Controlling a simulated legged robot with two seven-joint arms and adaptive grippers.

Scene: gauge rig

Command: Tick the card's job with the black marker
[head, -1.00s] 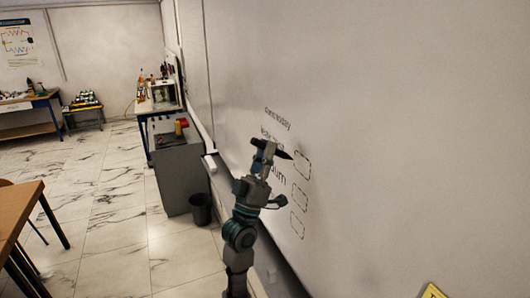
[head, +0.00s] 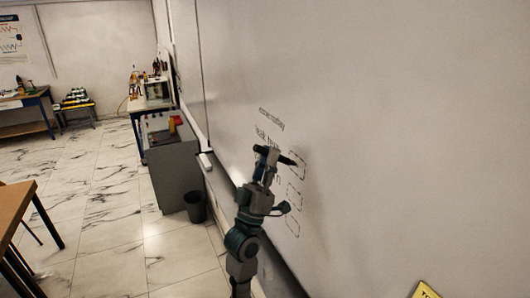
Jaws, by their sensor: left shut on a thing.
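My left gripper (head: 268,153) is shut on the black marker (head: 286,159). The marker points right, its tip at or close to the top box (head: 298,166) on the whiteboard (head: 400,120); I cannot tell whether it touches. Two more dashed boxes, the middle one (head: 295,196) and the bottom one (head: 292,227), sit below in a column. Printed words, "leak test" (head: 266,136) among them, stand left of the boxes, partly hidden by my gripper. The yellow card (head: 425,291) shows only a corner at the bottom edge; its writing cannot be read. My right gripper is out of view.
A grey cabinet (head: 171,170) and a dark bin (head: 195,207) stand on the floor along the wall to the left. A wooden table (head: 14,217) is at the lower left, with clear floor between.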

